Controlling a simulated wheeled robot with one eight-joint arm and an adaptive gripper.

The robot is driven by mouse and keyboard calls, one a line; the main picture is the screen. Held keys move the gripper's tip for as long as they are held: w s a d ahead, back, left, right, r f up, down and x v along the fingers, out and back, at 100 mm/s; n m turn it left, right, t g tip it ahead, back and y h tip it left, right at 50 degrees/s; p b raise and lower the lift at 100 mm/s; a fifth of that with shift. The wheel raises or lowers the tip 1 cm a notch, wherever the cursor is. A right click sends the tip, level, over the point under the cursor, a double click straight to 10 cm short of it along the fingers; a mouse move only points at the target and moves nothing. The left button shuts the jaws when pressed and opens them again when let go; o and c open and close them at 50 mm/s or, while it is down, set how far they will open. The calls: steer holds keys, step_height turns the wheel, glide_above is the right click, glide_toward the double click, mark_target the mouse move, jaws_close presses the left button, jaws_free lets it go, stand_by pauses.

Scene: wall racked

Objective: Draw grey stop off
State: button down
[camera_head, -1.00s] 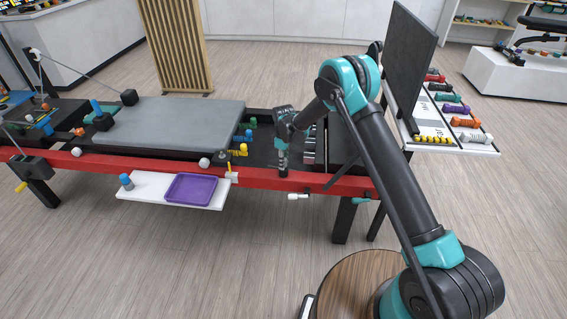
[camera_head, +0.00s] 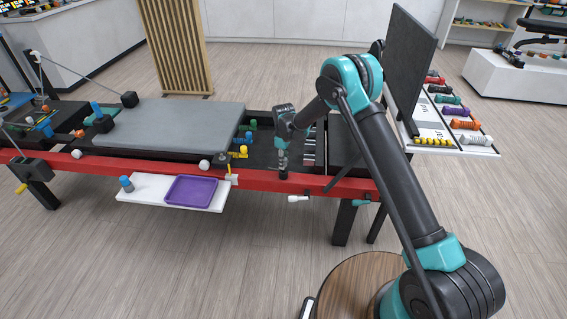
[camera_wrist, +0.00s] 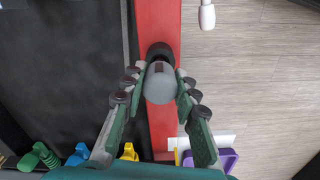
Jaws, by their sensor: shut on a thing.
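The grey stop (camera_wrist: 160,88) is a rounded knob in the wrist view, seen end-on over the red rail (camera_wrist: 164,25). It sits in front of a dark round collar (camera_wrist: 160,50) on the rail. My gripper (camera_wrist: 161,76) has its two green fingers on either side of the stop, with their tips shut against it. In the head view my gripper (camera_head: 283,168) points down at the red rail (camera_head: 255,182) near the right part of the bench. The stop is too small to make out there. How far the stop sits in the rail is hidden.
A white shelf with a purple tray (camera_head: 190,191) juts from the rail to the left. Yellow, blue and green pegs (camera_head: 243,148) stand left of my gripper. A white-ended handle (camera_head: 298,198) sticks out below the rail. A dark upright panel (camera_head: 410,65) stands at right.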

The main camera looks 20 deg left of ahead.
steer(key=shift+r, duration=0.85)
stand_by(0.4)
steer(key=shift+r, duration=0.85)
steer(key=shift+r, duration=0.1)
steer(key=shift+r, duration=0.65)
